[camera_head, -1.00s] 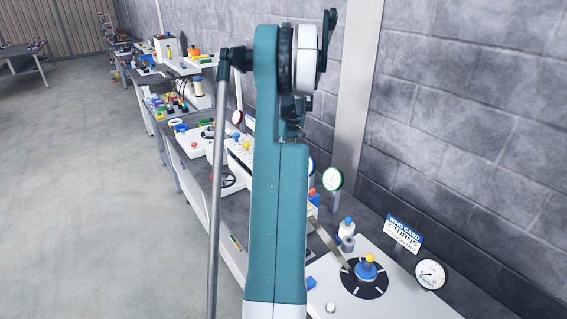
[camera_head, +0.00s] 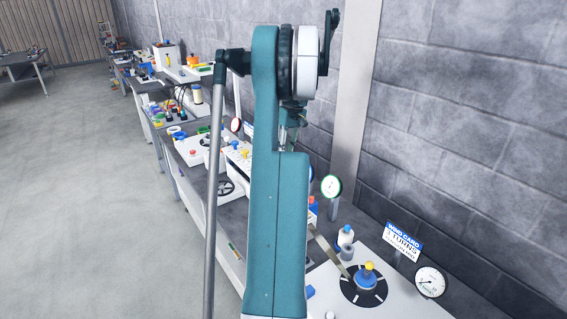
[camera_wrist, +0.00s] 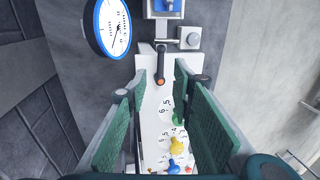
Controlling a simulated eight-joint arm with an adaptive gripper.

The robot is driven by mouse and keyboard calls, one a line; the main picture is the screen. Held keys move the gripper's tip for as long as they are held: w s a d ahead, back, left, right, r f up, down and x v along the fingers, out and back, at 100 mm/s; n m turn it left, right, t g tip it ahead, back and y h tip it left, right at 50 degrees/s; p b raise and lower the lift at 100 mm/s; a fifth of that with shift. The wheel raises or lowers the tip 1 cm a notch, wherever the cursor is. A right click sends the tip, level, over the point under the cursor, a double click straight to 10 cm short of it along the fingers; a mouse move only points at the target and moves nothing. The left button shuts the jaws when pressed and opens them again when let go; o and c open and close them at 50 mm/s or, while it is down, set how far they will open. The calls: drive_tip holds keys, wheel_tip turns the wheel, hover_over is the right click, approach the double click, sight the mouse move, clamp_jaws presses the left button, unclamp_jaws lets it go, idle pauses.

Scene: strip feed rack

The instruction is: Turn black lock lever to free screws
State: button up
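A short black lever with an orange tip (camera_wrist: 160,66) shows in the wrist view, hanging from a metal bar at the head of a white panel (camera_wrist: 150,100). I take it to be the lock lever. My gripper (camera_wrist: 165,84) is open, its two green-padded fingers spread apart with nothing held between them. The lever's tip lies just beyond the fingertips in the picture; I cannot tell the depth gap. A yellow knob (camera_wrist: 177,146) and a blue one (camera_wrist: 174,167) show between the fingers near numbered dials; I cannot tell whether these are the screws. My arm hides the gripper in the head view.
A blue-rimmed gauge (camera_wrist: 112,25) stands left of the lever. A grey block with a round knob (camera_wrist: 189,38) sits to its right. In the head view, a card (camera_head: 403,240), a gauge (camera_head: 430,282) and a blue-yellow knob (camera_head: 367,276) stand on the near bench by the wall.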

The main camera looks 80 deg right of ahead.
drive_tip(key=r, duration=0.4)
drive_tip(key=shift+s+d, duration=0.25)
drive_tip(key=shift+d, duration=0.05)
idle(0.9)
